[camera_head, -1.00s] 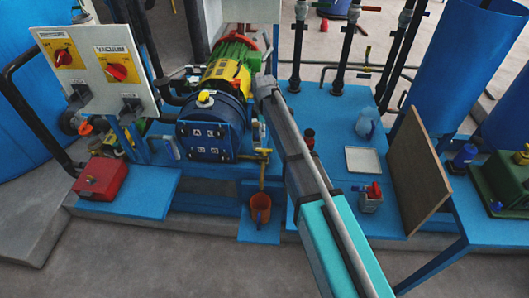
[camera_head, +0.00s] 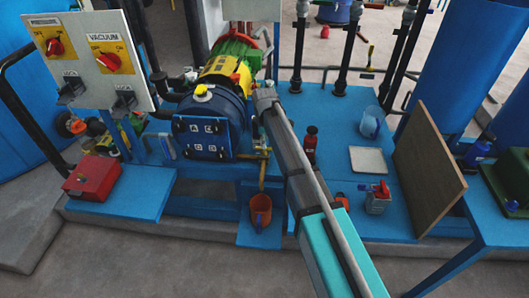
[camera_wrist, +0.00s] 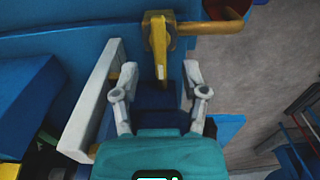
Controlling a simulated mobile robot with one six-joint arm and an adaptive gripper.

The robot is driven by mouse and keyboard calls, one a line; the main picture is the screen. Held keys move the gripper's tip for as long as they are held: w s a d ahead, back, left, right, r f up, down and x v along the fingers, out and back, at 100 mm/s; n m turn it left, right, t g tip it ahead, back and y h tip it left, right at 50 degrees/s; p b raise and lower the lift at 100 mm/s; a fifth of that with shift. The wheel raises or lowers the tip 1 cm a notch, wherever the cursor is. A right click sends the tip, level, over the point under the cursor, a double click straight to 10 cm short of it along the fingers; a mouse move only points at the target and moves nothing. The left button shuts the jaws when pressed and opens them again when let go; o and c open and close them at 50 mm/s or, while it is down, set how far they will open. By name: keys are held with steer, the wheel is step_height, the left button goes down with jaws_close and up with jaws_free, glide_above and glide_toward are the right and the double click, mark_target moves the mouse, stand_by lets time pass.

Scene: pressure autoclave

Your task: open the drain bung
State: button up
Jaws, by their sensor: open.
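A brass drain fitting with a yellow lever (camera_wrist: 158,45) and a side pipe (camera_wrist: 210,27) shows at the top middle of the wrist view. In the head view the brass fitting (camera_head: 263,155) sits low on the right of the blue vessel (camera_head: 210,122). I cannot make out a separate bung. My gripper (camera_wrist: 158,82) is open and empty. The lever hangs down between its two fingers in the wrist view, its tip near fingertip level; I see no clear contact. In the head view I cannot make out my gripper's fingers.
An orange cup (camera_head: 260,211) stands on a low blue shelf below the fitting. A white bar-like handle (camera_wrist: 92,105) lies close left of my gripper. A red box (camera_head: 92,178) is at the left. A brown board (camera_head: 430,170) leans at the right.

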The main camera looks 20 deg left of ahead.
steer(key=shift+f+b, duration=1.75)
steer(key=shift+f, duration=0.35)
jaws_close()
